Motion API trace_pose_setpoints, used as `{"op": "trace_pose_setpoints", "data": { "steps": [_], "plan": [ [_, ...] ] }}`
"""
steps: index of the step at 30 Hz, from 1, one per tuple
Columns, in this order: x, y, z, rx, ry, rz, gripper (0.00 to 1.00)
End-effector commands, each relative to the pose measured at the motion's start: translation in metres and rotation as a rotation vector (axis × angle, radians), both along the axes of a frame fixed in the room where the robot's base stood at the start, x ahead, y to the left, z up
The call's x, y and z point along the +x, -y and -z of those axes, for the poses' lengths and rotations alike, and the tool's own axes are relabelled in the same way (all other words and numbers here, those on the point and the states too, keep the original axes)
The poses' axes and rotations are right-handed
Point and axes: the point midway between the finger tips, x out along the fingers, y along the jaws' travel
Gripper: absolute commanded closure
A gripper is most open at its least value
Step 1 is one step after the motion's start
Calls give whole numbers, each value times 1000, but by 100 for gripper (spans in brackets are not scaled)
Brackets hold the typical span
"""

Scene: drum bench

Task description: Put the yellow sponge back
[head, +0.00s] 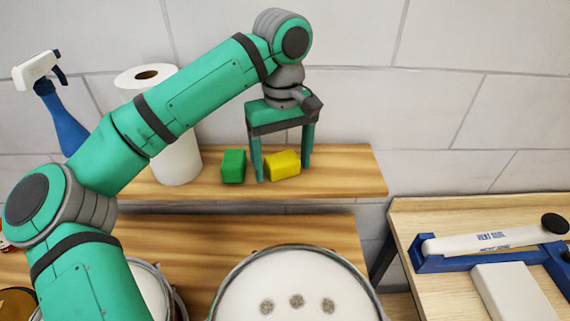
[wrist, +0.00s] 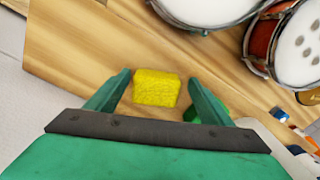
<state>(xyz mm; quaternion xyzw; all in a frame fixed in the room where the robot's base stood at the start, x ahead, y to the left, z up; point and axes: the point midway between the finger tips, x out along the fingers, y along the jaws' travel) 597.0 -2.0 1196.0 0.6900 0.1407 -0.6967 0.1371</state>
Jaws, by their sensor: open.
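The yellow sponge (head: 283,165) lies on the wooden shelf, right of a green sponge (head: 233,166). My gripper (head: 282,172) is open over the yellow sponge, pointing down, with one finger on each side of it. In the wrist view the yellow sponge (wrist: 156,88) sits between the two open fingers (wrist: 160,92). The green sponge (wrist: 205,108) is partly hidden behind one finger there.
A paper towel roll (head: 177,150) and a blue spray bottle (head: 62,120) stand to the left. The shelf (head: 345,175) is clear at right. Drums (head: 295,285) stand below in front. A bench (head: 425,290) at right holds a blue holder (head: 430,262) with a white tube (head: 490,240).

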Motion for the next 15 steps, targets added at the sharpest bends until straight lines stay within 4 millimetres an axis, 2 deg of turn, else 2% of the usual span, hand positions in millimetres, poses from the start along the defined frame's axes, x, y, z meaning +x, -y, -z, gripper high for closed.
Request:
{"op": "trace_pose_setpoints", "data": {
  "steps": [1,9,15],
  "plan": [
    [0,1,-13,0,6,2,26],
    [1,3,-71,-1,10,2,26],
    [1,3,-99,-1,11,1,26]
  ]
}}
